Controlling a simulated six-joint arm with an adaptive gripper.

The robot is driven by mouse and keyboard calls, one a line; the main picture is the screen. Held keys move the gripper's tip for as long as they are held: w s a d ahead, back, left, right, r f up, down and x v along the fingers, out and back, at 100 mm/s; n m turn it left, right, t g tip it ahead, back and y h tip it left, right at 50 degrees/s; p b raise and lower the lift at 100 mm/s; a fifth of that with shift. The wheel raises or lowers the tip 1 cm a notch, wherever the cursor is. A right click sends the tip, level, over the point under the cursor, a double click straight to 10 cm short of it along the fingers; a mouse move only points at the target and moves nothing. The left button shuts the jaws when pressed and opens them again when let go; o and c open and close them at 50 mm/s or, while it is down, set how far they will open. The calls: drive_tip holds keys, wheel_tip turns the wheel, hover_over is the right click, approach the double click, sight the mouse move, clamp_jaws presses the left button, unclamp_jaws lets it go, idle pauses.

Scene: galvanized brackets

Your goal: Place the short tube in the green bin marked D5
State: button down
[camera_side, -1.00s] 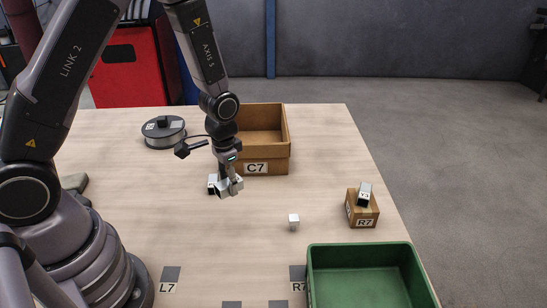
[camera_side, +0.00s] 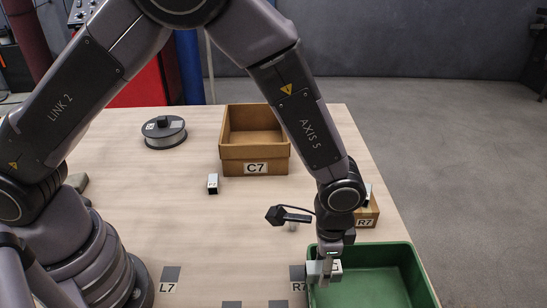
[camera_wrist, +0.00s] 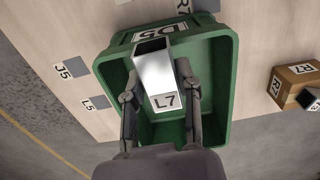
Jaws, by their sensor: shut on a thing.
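My gripper (camera_side: 324,270) is shut on a short square metal tube (camera_wrist: 154,75) marked L7. In the wrist view the tube lies between both fingers, with its open end tilted toward the D5 label. The green bin (camera_side: 397,285) is at the table's front right. In the wrist view the bin (camera_wrist: 222,80) shows its D5 label on the far wall, and the tube is over its inside. In the side view the gripper and tube are at the bin's left part, near rim height; I cannot tell the exact gap to the rim or floor.
Another small tube (camera_side: 213,184) stands on the table by the brown bin C7 (camera_side: 255,168). A wooden block R7 (camera_side: 368,215) bears a metal tube (camera_wrist: 309,98), right of the green bin in the wrist view. A wire spool (camera_side: 165,134) lies at the back left.

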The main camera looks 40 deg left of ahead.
hover_over(346, 300)
wheel_tip(346, 300, down, 6)
drive_tip(key=shift+s+a+f, duration=0.1)
drive_tip(key=shift+f, duration=1.65)
drive_tip(key=shift+f, duration=0.1)
drive_tip(key=c, duration=0.8)
unclamp_jaws()
